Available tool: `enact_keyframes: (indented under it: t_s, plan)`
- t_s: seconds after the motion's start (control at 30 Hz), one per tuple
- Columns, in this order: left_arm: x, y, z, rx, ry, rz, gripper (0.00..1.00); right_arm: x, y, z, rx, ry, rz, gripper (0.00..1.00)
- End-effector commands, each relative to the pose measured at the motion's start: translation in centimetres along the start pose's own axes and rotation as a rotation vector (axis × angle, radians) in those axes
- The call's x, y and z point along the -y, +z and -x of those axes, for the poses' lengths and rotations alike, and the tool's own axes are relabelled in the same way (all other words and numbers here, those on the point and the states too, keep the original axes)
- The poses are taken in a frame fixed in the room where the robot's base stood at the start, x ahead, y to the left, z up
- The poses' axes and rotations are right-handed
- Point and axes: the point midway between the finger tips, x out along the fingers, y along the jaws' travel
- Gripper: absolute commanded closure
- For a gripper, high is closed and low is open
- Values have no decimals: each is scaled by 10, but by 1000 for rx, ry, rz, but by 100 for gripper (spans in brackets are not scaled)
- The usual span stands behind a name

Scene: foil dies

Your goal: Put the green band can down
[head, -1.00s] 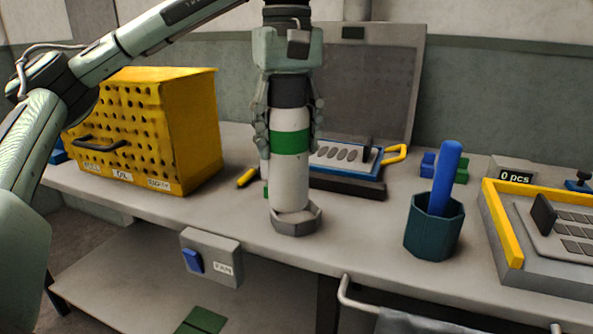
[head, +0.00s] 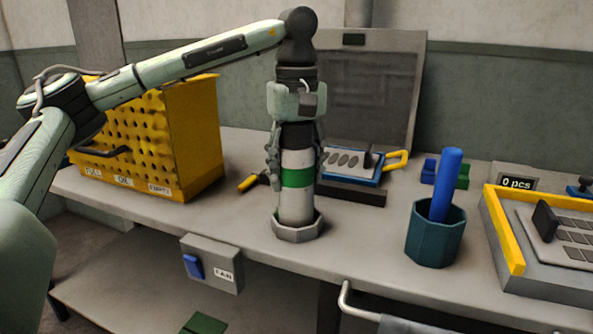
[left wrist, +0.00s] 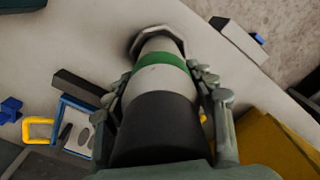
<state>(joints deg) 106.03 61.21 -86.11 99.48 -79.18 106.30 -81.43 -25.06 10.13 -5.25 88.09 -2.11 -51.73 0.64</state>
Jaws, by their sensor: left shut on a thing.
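The green band can (head: 297,202) is white with a green band and a dark top. It stands about upright in the head view, with its lower end inside a grey octagonal holder (head: 298,233) near the table's front edge. Whether its base touches the holder's floor is hidden by the rim. My left gripper (head: 296,160) is above it, pointing down, with its fingers shut on the can's upper part. In the left wrist view, the can (left wrist: 158,83) runs from between the fingers into the holder (left wrist: 158,36). My right gripper is not in view.
A yellow perforated box (head: 195,140) stands left of the can. A teal cup (head: 435,235) with a blue rod (head: 446,185) stands to the right. A blue-framed tray (head: 350,178) lies behind, and a yellow-edged fixture (head: 506,232) sits far right. A switch box (head: 211,263) hangs at the front edge.

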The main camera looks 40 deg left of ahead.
Motion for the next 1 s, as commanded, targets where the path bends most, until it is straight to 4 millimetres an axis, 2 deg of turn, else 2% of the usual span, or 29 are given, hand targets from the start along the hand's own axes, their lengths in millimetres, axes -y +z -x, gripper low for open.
enact_keyframes:
  t_s: [0.2,0.23,0.37,0.77,0.87,1.0]
  plan:
    - [0,0,-2,0,1,0,92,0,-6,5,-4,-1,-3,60]
    - [0,0,-2,0,-1,0,41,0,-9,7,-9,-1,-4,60]
    - [0,0,-2,0,-1,0,25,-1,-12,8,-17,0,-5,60]
    - [0,0,1,-1,0,0,24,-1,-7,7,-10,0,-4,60]
    - [-1,0,12,-2,3,-1,24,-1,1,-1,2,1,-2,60]
    - [-2,1,42,-1,4,-2,24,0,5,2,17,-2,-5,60]
